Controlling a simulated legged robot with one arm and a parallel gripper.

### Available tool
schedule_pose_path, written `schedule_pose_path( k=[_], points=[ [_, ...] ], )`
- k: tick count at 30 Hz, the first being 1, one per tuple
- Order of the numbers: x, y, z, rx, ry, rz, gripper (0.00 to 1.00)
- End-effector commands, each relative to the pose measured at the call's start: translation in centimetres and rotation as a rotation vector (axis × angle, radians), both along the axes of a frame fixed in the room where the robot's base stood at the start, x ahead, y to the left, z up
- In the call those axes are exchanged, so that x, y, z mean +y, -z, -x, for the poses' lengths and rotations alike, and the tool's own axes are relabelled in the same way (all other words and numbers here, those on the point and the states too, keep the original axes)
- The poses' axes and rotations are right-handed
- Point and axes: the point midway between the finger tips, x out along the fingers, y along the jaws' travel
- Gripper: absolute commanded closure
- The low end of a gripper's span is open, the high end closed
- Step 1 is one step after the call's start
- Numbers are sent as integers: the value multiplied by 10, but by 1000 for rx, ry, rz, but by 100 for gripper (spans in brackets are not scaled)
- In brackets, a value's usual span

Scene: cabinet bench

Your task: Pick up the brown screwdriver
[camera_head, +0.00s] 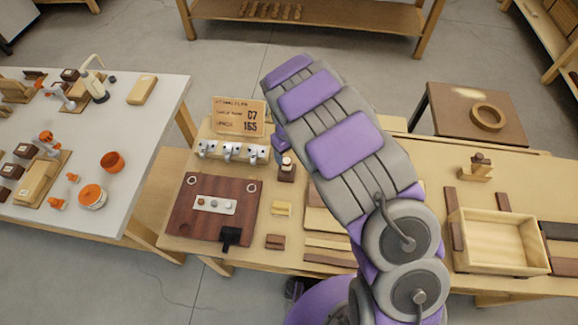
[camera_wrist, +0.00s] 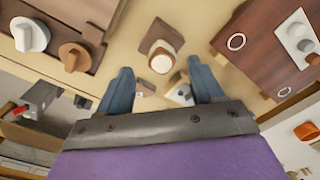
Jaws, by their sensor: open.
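I cannot make out a clear screwdriver shape in either view. My gripper (camera_wrist: 160,78) is open in the wrist view, its two blue-grey fingers apart with nothing between them. Just past the fingertips, on the pale bench, stands a brown block (camera_wrist: 158,38) with a round, light-topped brown piece (camera_wrist: 162,60) at its near side. A similar dark block with a pale top (camera_head: 286,167) shows in the head view beside my arm. In the head view my arm crosses the bench and hides most of the gripper.
A dark red-brown board (camera_head: 185,225) with a white knob plate (camera_head: 215,204) lies left of my arm. Behind it are a metal hook rack (camera_head: 233,151) and a cardboard sign (camera_head: 239,117). An open wooden tray (camera_head: 497,271) is at right. A white table (camera_head: 140,170) stands at left.

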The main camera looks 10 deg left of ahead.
Motion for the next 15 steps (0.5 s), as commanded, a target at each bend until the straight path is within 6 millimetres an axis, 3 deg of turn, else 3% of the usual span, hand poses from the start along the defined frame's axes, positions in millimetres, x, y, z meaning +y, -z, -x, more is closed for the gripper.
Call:
schedule_pose_path(
  k=[3,8,15],
  points=[
    [4,18,1,3,0,5,34],
    [5,26,0,0,-1,7,34],
    [-9,55,-1,0,-1,1,34]
  ],
)
